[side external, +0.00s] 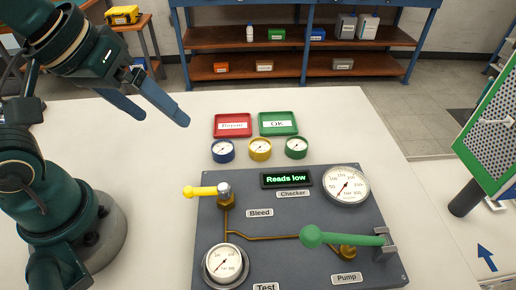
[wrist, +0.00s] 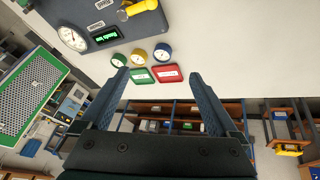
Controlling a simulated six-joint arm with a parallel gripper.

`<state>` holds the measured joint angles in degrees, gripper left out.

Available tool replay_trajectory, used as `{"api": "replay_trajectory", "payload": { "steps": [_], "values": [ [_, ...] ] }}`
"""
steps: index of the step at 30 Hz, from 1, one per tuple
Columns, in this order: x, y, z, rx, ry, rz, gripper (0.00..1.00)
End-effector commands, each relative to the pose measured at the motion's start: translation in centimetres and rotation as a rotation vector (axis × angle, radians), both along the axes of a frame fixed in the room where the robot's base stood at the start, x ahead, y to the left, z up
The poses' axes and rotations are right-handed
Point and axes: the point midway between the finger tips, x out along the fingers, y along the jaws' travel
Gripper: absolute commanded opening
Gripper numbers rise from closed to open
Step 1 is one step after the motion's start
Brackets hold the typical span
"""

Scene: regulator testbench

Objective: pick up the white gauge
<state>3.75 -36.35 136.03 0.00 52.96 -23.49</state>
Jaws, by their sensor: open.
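A small white-faced gauge (side external: 223,263) with a pale rim sits on the Test spot at the near left corner of the dark panel (side external: 290,222); it is outside the wrist view. A larger white-faced dial (side external: 346,185) is set at the panel's far right corner and shows in the wrist view (wrist: 73,38). My gripper (side external: 164,119) is open and empty, raised over the far left of the table, well away from the white gauge. In the wrist view, its spread fingers (wrist: 159,74) have nothing between them.
Blue (side external: 223,150), yellow (side external: 260,149) and green (side external: 296,147) gauges stand behind the panel, before a red Repair tray (side external: 233,125) and green OK tray (side external: 278,123). A yellow handle (side external: 201,191) and green lever (side external: 340,238) rise from the panel. The display (side external: 286,179) says "Reads low".

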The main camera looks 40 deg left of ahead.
Motion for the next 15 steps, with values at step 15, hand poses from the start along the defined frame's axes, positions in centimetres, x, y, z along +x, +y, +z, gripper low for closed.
{"api": "replay_trajectory", "payload": {
  "steps": [15],
  "values": [
    [0.2,-13.1,-4.7,-0.074,0.360,0.036,0.96]
  ]
}}
